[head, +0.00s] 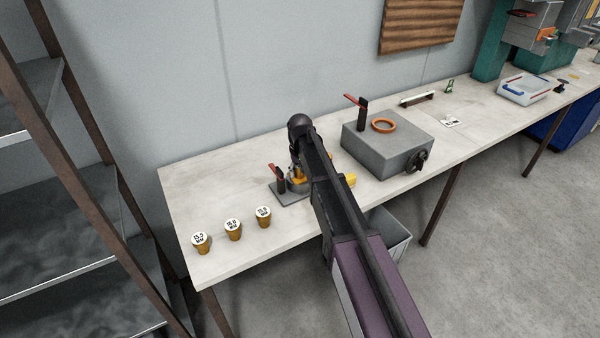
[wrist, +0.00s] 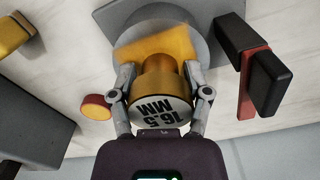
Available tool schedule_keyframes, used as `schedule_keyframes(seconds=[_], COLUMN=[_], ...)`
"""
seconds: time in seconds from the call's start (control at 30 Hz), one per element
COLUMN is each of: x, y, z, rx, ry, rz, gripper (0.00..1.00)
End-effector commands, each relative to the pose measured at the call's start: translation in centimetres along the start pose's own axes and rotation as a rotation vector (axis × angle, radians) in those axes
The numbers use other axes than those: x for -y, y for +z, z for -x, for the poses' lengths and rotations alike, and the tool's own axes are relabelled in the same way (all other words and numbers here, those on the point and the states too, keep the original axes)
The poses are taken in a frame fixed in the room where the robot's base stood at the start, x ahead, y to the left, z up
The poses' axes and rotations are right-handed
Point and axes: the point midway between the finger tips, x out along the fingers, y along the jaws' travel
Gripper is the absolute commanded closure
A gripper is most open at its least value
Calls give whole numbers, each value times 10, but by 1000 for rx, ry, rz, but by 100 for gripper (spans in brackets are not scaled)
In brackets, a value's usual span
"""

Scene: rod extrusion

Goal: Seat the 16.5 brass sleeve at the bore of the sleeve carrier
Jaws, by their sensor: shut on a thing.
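The brass sleeve (wrist: 158,84), with a white cap reading 16.5 MM, is between the two fingers of my gripper (wrist: 158,70) in the wrist view. My gripper is shut on it. Behind the sleeve is the grey, round sleeve carrier (wrist: 203,40) with a brass-yellow face, and the sleeve overlaps its middle. The bore is hidden by the sleeve, so I cannot tell whether the sleeve is in it or just in front. In the head view the carrier's grey base (head: 287,196) is on the bench, and my arm covers most of the gripper and sleeve.
A black and red clamp handle (wrist: 246,88) stands close right of the fingers. Several brass-coloured capped plugs, one here (head: 233,229), stand at the bench's left. A grey box (head: 385,152) with an orange ring (head: 383,125) is to the right.

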Motion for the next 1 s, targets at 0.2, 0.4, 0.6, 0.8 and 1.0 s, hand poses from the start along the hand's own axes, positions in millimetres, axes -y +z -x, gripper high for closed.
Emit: schedule_keyframes(seconds=[0.2, 0.4, 0.6, 0.8, 1.0], x=[0, 0, 0, 0, 0], y=[0, 0, 0, 0, 0], z=[-5, -4, -4, -3, 2], rx=[0, 0, 0, 0, 0], ry=[0, 0, 0, 0, 0], rz=[0, 0, 0, 0, 0], gripper=[98, 0, 0, 0, 0])
